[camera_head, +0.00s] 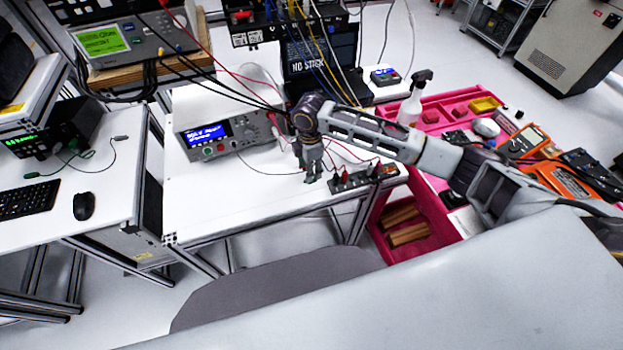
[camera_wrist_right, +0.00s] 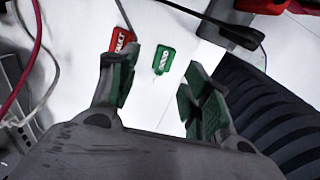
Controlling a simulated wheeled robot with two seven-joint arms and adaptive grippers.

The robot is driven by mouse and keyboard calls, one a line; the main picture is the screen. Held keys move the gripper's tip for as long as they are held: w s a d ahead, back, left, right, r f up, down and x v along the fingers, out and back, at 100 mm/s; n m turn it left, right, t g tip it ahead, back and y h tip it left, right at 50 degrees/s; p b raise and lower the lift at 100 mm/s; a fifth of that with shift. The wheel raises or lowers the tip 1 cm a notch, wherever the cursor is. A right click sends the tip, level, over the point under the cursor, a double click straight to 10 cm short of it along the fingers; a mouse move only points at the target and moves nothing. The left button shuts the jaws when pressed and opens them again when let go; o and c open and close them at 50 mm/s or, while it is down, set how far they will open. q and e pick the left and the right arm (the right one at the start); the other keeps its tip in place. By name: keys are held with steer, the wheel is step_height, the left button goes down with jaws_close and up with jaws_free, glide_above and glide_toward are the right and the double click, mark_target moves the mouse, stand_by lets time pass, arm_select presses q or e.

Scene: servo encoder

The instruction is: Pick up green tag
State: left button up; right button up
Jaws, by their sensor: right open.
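The green tag (camera_wrist_right: 162,60) lies on the white table, in the right wrist view just ahead of and between the fingertips of my right gripper (camera_wrist_right: 158,82). A red tag (camera_wrist_right: 122,39) lies to its left, close to the left fingertip. My right gripper is open, with green pads and nothing between them. In the head view my right gripper (camera_head: 311,177) points down over the white table, left of a black strip. I cannot make out the green tag in the head view. My left gripper is not in view.
A bench instrument with a blue display (camera_head: 207,137) stands left of the gripper. A black strip with red parts (camera_head: 362,178) lies to its right. Red and black cables hang around the arm. A pink tray (camera_head: 440,200) is at the right. The table's front left is clear.

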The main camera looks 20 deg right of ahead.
steer(key=f, duration=0.2)
steer(key=shift+s+d+f, duration=0.2)
steer(key=shift+s+f, duration=0.05)
steer(key=shift+f, duration=0.15)
steer(key=shift+f+p, duration=0.3)
steer(key=shift+f, duration=0.45)
steer(key=c, duration=0.8)
